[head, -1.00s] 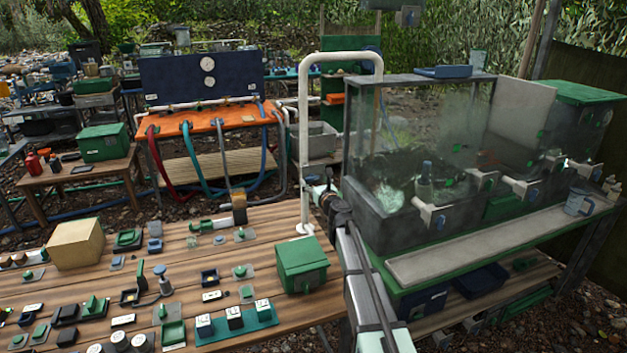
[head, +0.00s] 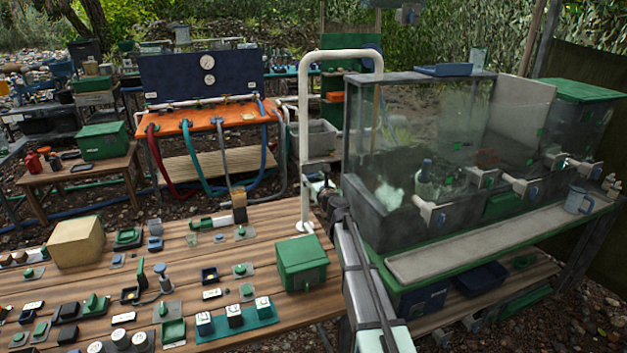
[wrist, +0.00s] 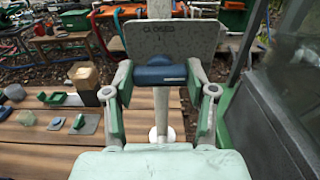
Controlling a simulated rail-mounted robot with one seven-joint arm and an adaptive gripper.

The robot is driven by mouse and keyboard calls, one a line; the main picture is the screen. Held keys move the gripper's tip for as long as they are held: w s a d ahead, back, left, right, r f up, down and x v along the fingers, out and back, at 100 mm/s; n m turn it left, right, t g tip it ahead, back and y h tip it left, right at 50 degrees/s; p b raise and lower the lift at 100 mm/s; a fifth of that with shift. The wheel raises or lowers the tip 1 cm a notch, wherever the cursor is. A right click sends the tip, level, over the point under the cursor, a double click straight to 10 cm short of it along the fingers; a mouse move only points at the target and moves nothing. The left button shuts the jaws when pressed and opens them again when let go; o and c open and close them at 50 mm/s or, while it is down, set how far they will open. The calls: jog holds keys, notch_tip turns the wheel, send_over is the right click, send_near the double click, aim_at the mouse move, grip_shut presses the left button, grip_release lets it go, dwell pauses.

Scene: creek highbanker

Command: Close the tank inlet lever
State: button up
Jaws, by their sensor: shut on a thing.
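The blue tank inlet lever (wrist: 160,74) lies crosswise between the fingers of my gripper (wrist: 160,80) in the wrist view. My gripper is shut on it, one finger at each end. Behind and above the lever is a grey plate (wrist: 165,42) marked "CLOSED". The white inlet pipe (wrist: 161,112) runs down behind the lever to a round foot on the wooden table. In the head view the pipe (head: 304,120) rises from the table and arches over toward the glass tank (head: 405,150). There my arm largely hides the lever.
The tank stands close to the right of my arm. A green box (head: 301,262) sits on the wooden table (head: 270,215) near the pipe foot. Many small switches and blocks cover the table to the left. An orange bench (head: 215,119) with hoses stands behind.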

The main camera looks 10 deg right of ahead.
jog(key=n+b, duration=0.1)
jog(key=b, duration=0.1)
jog(key=n+b, duration=0.1)
jog(key=n, duration=0.1)
jog(key=shift+f+n+b, duration=0.2)
jog(key=shift+n+b, duration=0.1)
jog(key=shift+b, duration=0.1)
jog(key=n+b, duration=0.9)
jog(key=n, duration=0.1)
jog(key=n+b, duration=0.4)
jog(key=shift+r, duration=0.3)
jog(key=o, duration=1.2)
jog(key=shift+c, duration=0.2)
jog(key=shift+b, duration=0.3)
